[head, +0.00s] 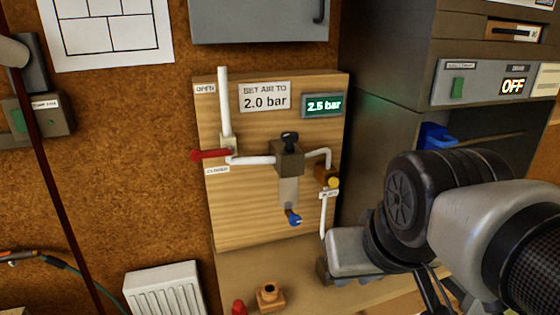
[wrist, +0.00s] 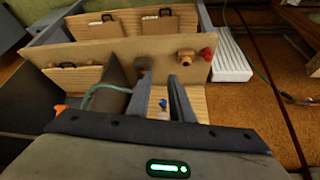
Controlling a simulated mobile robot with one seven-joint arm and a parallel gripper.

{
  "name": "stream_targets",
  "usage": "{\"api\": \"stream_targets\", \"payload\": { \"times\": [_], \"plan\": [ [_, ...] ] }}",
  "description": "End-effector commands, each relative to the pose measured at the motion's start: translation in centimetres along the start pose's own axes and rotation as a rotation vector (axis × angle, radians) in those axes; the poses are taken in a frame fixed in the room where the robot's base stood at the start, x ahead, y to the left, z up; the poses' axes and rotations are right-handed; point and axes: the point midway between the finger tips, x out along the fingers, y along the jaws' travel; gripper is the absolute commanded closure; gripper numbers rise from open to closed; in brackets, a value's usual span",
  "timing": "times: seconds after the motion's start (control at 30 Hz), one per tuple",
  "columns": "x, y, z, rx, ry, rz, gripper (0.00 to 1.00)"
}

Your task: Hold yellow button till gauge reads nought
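The yellow button (head: 333,183) sits on a small brown block at the right edge of the wooden panel (head: 235,225), above a small label. The gauge (head: 323,105) glows green and reads 2.5 bar. My gripper (head: 324,268) is low at the panel's right side, below the yellow button and apart from it. In the wrist view, my gripper (wrist: 160,82) has its two dark fingers spread, with nothing held between them. I cannot make out the yellow button in the wrist view.
A sign (head: 265,96) reads "SET AIR TO 2.0 bar". A red lever (head: 210,154), a black-knobbed regulator (head: 287,158) and a blue-ended drain (head: 294,219) are on the panel. A brass fitting (head: 269,295) stands below. A grey cabinet (head: 385,90) with an OFF display stands at right.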

Motion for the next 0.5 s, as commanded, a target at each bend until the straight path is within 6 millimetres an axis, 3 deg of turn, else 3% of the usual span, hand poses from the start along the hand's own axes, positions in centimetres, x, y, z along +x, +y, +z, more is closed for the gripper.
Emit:
{"api": "stream_targets", "payload": {
  "times": [0.03,0.13,0.5],
  "plan": [
    [0.0,0.0,0.0,0.0,0.0,0.0,0.87],
    [0.0,0.0,0.0,0.0,0.0,0.0,1.0],
    [0.0,0.0,0.0,0.0,0.0,0.0,1.0]
  ]
}}
